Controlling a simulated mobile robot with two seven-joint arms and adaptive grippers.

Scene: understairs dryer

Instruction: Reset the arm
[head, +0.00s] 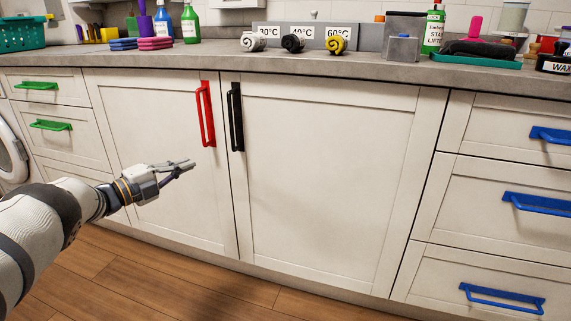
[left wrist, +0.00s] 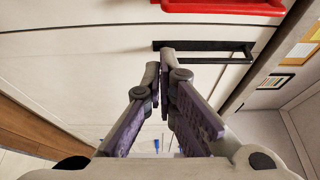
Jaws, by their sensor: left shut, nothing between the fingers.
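My left gripper (head: 190,165) comes in from the left in the head view, in front of the cabinet door with the red handle (head: 206,113). It is shut and empty, and sits apart from the handle, below and to its left. In the left wrist view its fingertips (left wrist: 160,72) are together, with the black handle (left wrist: 205,50) ahead and the red handle (left wrist: 222,6) at the top edge. My right gripper is not in view.
Both cabinet doors are shut. The right door's black handle (head: 236,117) stands beside the red one. Drawers with green handles (head: 51,125) are left, drawers with blue handles (head: 535,203) right. The worktop (head: 200,56) carries bottles, sponges and rolled cloths. The wooden floor (head: 150,275) is clear.

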